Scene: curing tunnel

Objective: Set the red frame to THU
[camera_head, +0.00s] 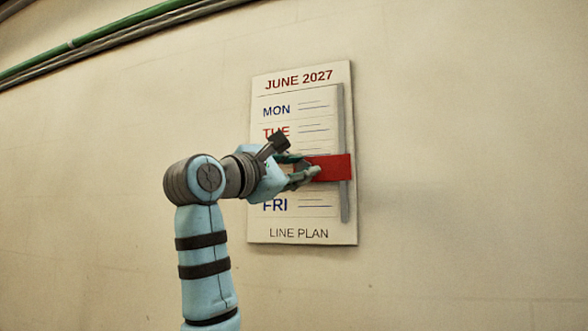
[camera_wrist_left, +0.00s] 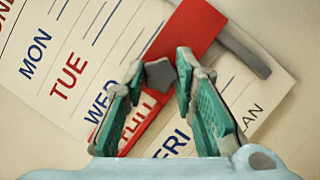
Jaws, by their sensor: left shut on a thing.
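The red frame (camera_head: 334,167) sits on the weekly plan board (camera_head: 290,234), level with the row between WED and FRI. It also shows in the left wrist view (camera_wrist_left: 188,32), where its red edges run along the THU row and the THU letters show partly behind my fingers. My left gripper (camera_head: 305,173) is in front of the board. In the left wrist view its green-padded fingers (camera_wrist_left: 160,78) are shut on a small dark grey knob of the red frame. In the head view, my gripper hides the WED and THU labels. My right gripper is out of view.
A grey vertical rail (camera_head: 344,205) runs down the board's right side, and the frame's right end crosses it. MON, TUE and FRI show on the board. Green and grey pipes (camera_head: 120,26) run along the upper left wall. The wall around the board is bare.

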